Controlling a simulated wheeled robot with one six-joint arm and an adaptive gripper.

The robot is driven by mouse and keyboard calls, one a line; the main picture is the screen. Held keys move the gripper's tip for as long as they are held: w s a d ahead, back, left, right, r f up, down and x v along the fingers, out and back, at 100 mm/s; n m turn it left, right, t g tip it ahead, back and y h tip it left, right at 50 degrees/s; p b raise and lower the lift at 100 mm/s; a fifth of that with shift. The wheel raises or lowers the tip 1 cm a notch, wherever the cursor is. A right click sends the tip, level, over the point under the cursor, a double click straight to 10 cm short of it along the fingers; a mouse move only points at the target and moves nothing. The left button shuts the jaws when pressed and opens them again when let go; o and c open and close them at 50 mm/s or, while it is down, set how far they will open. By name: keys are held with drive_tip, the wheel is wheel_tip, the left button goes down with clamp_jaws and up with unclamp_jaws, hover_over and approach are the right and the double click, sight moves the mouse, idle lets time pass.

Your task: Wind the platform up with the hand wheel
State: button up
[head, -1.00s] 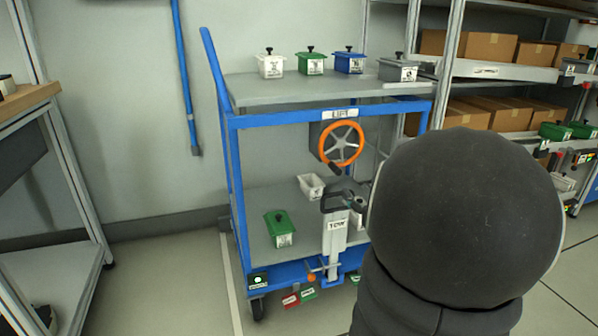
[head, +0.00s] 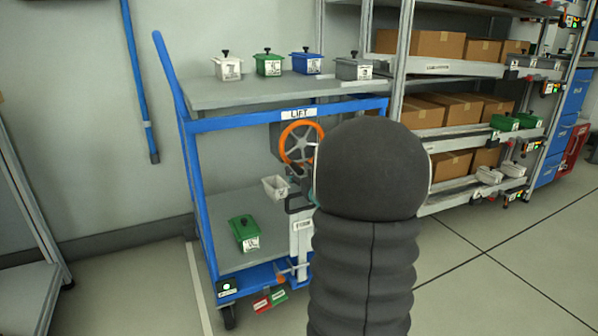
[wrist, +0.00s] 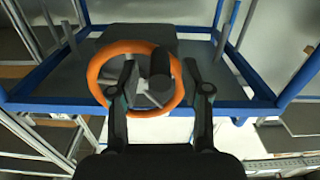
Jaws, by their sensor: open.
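The orange hand wheel (head: 301,144) with grey spokes is on the blue lift cart below the LIFT label. It also shows in the wrist view (wrist: 147,98), where a dark knob (wrist: 160,64) stands out from it. My gripper (wrist: 158,76) is open, with one finger on either side of the knob in the picture. I cannot tell whether either finger touches it. The grey platform (head: 270,91) on top of the cart carries white, green, blue and grey lidded boxes.
A TOW post (head: 301,238) stands at the cart's front below the wheel. A green box (head: 244,232) and a white bin (head: 275,187) are on the lower part of the cart. Shelving with cartons (head: 432,44) stands to the right. The floor at front right is clear.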

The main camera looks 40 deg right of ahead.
drive_tip(key=shift+w, duration=0.3)
clamp_jaws()
